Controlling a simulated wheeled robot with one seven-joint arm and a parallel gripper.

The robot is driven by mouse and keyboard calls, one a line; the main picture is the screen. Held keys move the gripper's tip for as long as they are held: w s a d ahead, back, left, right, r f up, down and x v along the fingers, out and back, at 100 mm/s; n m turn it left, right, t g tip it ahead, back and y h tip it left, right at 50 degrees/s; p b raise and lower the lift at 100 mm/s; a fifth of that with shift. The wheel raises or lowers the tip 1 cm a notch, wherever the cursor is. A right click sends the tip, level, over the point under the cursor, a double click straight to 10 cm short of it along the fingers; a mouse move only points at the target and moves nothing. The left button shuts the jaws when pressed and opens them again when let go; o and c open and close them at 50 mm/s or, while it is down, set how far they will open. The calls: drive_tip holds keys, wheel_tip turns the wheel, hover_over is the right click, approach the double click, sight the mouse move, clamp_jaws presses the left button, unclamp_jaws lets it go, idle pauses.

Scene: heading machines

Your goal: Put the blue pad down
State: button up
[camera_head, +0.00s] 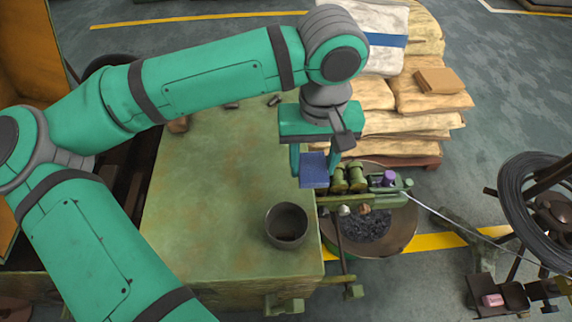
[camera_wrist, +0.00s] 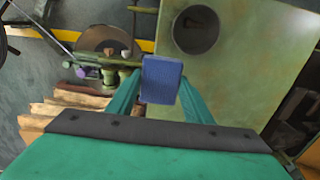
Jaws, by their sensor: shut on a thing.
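The blue pad (camera_head: 314,171) is a small flat block held in my gripper (camera_head: 314,165), above the right edge of the green machine top (camera_head: 215,200). In the wrist view the blue pad (camera_wrist: 161,80) sits between the two green fingers of my gripper (camera_wrist: 160,88), which are shut on it. The pad appears raised over the edge, close to the green fittings with rollers. I cannot tell exactly how high it is.
A dark round cup (camera_head: 286,225) stands on the machine top. Right of it are green rollers (camera_head: 347,178), a purple piece (camera_head: 389,178) and a round bin (camera_head: 370,240) of dark bits. The machine top's middle is clear.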

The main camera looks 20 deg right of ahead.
drive_tip(key=w, duration=0.1)
drive_tip(key=w+a+f, duration=0.1)
drive_tip(key=w, duration=0.1)
drive_tip(key=shift+w+a+f, duration=0.25)
drive_tip(key=shift+a+f, duration=0.1)
drive_tip(key=shift+a, duration=0.05)
hover_over(282, 174)
drive_tip(key=s, duration=0.1)
drive_tip(key=f, duration=0.4)
drive_tip(key=shift+d+f, duration=0.3)
drive_tip(key=shift+d, duration=0.05)
drive_tip(key=shift+w+a+f, duration=0.2)
drive_tip(key=shift+w+f, duration=0.25)
drive_tip(key=shift+f, duration=0.2)
drive_tip(key=shift+w+f, duration=0.1)
drive_tip(key=shift+f, duration=1.55)
drive_tip(key=o, duration=0.5)
drive_tip(key=shift+f, duration=0.15)
drive_tip(key=o, duration=0.4)
drive_tip(key=shift+o, duration=0.2)
drive_tip(key=shift+a, duration=0.1)
